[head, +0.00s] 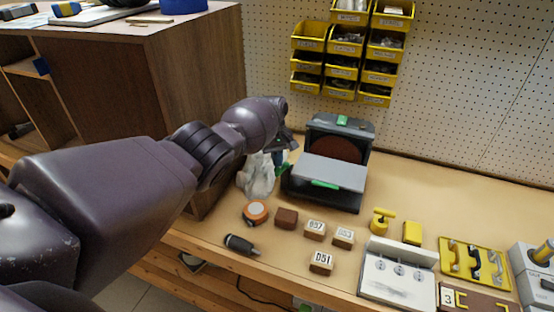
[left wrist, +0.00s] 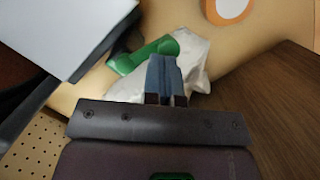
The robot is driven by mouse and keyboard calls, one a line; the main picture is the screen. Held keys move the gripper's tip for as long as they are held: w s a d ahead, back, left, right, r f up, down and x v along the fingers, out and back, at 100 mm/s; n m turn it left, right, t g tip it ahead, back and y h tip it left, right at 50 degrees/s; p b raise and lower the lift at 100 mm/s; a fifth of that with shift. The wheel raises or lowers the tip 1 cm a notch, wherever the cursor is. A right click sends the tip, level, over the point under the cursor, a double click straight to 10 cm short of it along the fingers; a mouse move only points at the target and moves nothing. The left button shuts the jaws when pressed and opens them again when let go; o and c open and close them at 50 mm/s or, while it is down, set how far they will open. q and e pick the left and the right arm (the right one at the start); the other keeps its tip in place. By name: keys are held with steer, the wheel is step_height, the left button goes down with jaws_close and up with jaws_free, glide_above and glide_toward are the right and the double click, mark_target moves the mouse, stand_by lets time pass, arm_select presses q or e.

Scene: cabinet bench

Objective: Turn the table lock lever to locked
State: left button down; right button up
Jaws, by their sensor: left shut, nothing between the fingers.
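A dark grey machine (head: 358,140) with a brown disc and a tilted grey table (head: 335,174) stands on the bench. In the left wrist view a green lever (left wrist: 143,56) with a rounded end sticks out beside the grey table (left wrist: 75,35). In the head view the lever is mostly hidden, with a little green (head: 284,168) showing at the machine's left side. My left gripper (head: 280,163) is shut and empty there. In the left wrist view its fingertips (left wrist: 163,62) are right at the lever's rounded end; I cannot tell whether they touch. My right gripper is not in view.
A crumpled whitish bag (head: 258,177) lies left of the machine, under my left gripper. A wooden cabinet (head: 195,90) stands close on the left. An orange tape measure (head: 256,213), small blocks (head: 315,229) and a dark tool (head: 241,244) lie in front. Yellow bins (head: 343,48) hang behind.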

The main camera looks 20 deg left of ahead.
arm_select(q)
steer(key=shift+f, duration=0.15)
stand_by(0.6)
steer(key=shift+w+a+b, duration=0.1)
steer(key=shift+w+b, duration=0.7)
steer(key=shift+b, duration=0.75)
steer(key=shift+r, duration=0.2)
